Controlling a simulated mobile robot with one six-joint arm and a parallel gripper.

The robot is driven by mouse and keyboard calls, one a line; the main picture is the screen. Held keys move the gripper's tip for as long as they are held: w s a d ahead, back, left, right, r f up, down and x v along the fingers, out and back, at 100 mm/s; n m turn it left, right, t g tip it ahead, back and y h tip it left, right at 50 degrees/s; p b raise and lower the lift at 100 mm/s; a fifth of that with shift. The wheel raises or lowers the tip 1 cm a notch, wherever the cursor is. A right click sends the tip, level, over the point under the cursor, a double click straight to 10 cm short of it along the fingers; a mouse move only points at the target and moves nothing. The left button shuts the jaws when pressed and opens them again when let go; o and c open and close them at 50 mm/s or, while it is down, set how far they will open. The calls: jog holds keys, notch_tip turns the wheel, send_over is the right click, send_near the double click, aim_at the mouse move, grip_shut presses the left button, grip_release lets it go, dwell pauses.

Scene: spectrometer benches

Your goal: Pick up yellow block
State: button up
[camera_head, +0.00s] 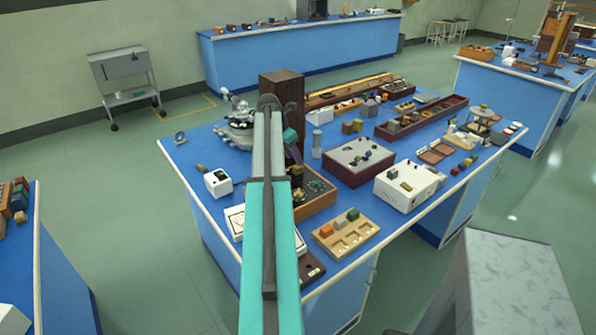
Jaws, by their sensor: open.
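I cannot single out a clearly yellow block at this size. A wooden tray (366,233) near the front edge of the middle bench holds small blocks. One is orange-red (326,230) and one is dark olive green (352,214). My arm rises through the middle of the view and bends down over the bench. My gripper (297,178) shows small and partly hidden behind the arm, above a round-dialled wooden instrument, left of and behind the tray. It is open, and I see nothing held in it.
A tall dark wooden box (283,91) stands behind my arm, with a microscope (238,122) to its left. A maroon-sided box (357,161) and a white box (408,186) stand right of my gripper. A grey cabinet (507,285) stands at the lower right.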

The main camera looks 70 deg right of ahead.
aim_at(297, 167)
jog(key=shift+f, duration=0.1)
dwell(0.3)
jog(key=shift+p+x, duration=0.95)
jog(key=shift+x, duration=1.65)
jog(key=shift+w, duration=0.1)
jog(key=shift+c, duration=0.2)
grip_shut()
